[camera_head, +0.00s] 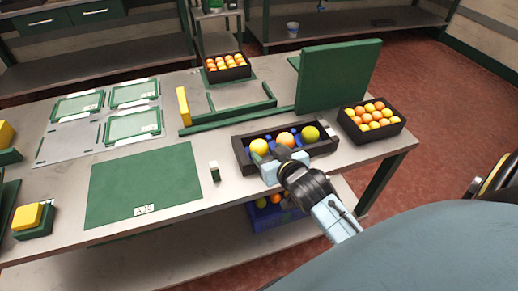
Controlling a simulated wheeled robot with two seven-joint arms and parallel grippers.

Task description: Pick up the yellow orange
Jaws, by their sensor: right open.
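A dark open tray (327,149) stands near the table's front edge. Three fruits sit in a row in it: a yellow orange (259,146) at the left, an orange one (285,139) in the middle, and a greenish-yellow one (309,133) at the right. My right gripper (281,160) is open at the tray's front side, just in front of the left and middle fruits. It hides part of the tray's front wall. I cannot tell whether a finger touches the yellow orange. My left gripper is not in view.
A dark crate full of oranges (391,131) stands at the table's right, another (244,74) at the back. A green upright panel (340,76) stands behind the tray. A small white-topped green block (214,171) stands left of it. A green mat (145,184) lies bare.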

